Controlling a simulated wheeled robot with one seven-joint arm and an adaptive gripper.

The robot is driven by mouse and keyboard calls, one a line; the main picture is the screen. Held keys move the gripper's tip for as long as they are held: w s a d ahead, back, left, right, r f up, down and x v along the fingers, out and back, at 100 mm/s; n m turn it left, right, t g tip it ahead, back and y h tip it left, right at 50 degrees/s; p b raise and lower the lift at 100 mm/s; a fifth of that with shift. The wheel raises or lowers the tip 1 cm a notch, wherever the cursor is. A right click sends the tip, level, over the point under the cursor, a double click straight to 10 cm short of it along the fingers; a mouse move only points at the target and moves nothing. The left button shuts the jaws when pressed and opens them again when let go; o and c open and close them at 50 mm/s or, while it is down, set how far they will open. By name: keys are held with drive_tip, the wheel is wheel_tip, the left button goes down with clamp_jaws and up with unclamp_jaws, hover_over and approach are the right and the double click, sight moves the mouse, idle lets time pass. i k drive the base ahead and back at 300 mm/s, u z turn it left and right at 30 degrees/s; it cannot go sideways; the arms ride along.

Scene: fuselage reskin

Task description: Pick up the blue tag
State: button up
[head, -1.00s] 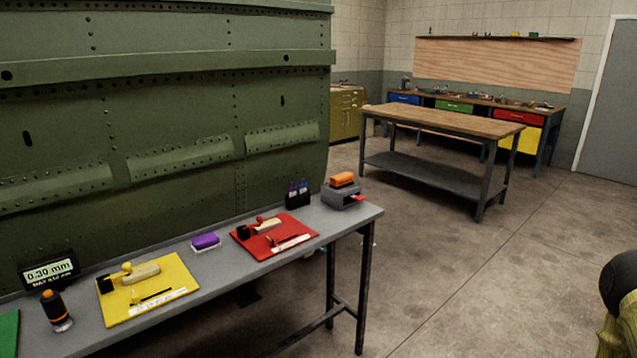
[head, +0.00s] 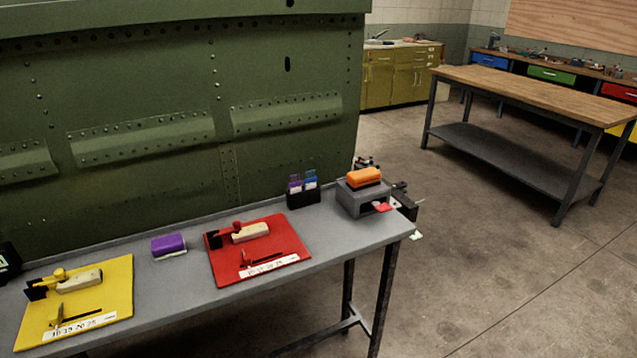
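The blue tag (head: 310,177) stands upright in a small black holder (head: 303,199) near the back edge of the grey bench. A purple tag (head: 295,184) stands beside it on the left. The upper part of the blue tag shows above the holder, and its lower part is hidden inside. I cannot clearly make out my gripper in this view.
A grey box (head: 352,203) with an orange block (head: 364,177) stands right of the holder. Red (head: 290,235) and yellow (head: 112,285) boards and a purple block (head: 168,244) lie left. Green fuselage panel (head: 150,90) rises behind.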

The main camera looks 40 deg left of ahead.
sight(309, 183)
drive_tip(key=u, duration=1.35)
